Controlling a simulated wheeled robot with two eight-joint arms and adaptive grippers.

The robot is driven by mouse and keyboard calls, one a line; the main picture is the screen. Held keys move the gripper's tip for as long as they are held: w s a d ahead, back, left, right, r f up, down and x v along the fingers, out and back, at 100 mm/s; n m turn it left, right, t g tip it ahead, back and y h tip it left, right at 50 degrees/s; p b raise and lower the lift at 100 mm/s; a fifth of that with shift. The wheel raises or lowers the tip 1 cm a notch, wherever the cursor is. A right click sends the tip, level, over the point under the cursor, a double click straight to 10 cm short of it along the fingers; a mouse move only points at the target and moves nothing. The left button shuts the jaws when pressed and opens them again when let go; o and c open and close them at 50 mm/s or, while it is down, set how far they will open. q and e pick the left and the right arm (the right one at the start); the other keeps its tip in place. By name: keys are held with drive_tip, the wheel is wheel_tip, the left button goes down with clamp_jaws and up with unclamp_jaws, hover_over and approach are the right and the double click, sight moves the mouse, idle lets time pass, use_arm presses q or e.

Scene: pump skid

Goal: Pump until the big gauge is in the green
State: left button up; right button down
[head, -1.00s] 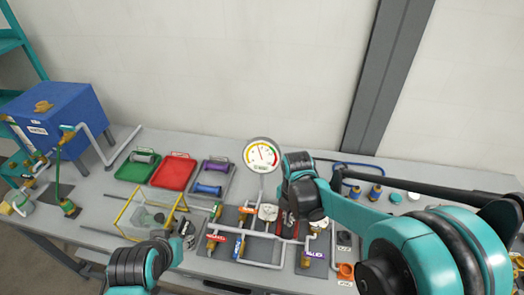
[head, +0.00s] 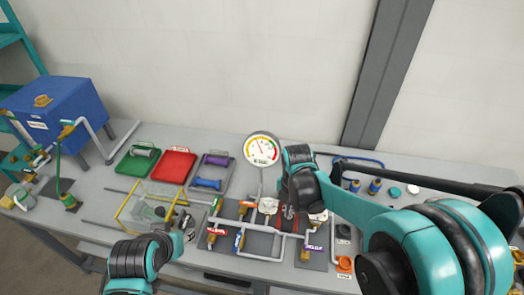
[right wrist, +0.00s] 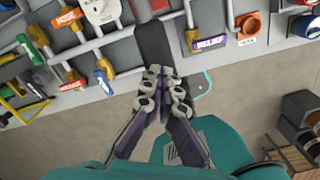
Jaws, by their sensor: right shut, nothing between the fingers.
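The big gauge (head: 261,150) stands upright on a thin post behind the pipework. Its round white face has a coloured arc, and its needle points up and slightly left; the exact reading is too small to tell. My right gripper (right wrist: 166,78) is shut and empty. In the right wrist view, its fingertips are over the lower end of a dark upright bar (right wrist: 154,42), which may be the pump handle; contact is unclear. In the head view my right wrist partly hides this spot. My left gripper (head: 181,224) is by the wire basket, its finger opening unclear.
Pipework with a relief valve tag (right wrist: 209,43) and orange hose tag (right wrist: 68,17) surrounds the right gripper. A yellow-edged clear bin (head: 150,205), green tray (head: 135,168), red tray (head: 173,167) and blue tank (head: 60,110) are left. The bench's front edge is near both arms.

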drive_tip(key=shift+f+b, duration=3.65)
drive_tip(key=shift+f, duration=0.85)
wheel_tip(320, 180, up, 10)
drive_tip(key=p, duration=0.7)
drive_tip(key=shift+f, duration=0.15)
drive_tip(key=shift+f, duration=0.2)
wheel_tip(320, 180, down, 9)
drive_tip(key=b, duration=0.7)
drive_tip(key=shift+b, duration=0.3)
wheel_tip(320, 180, up, 9)
drive_tip(key=p, duration=0.7)
drive_tip(key=shift+r, duration=0.2)
drive_tip(key=shift+f, duration=0.1)
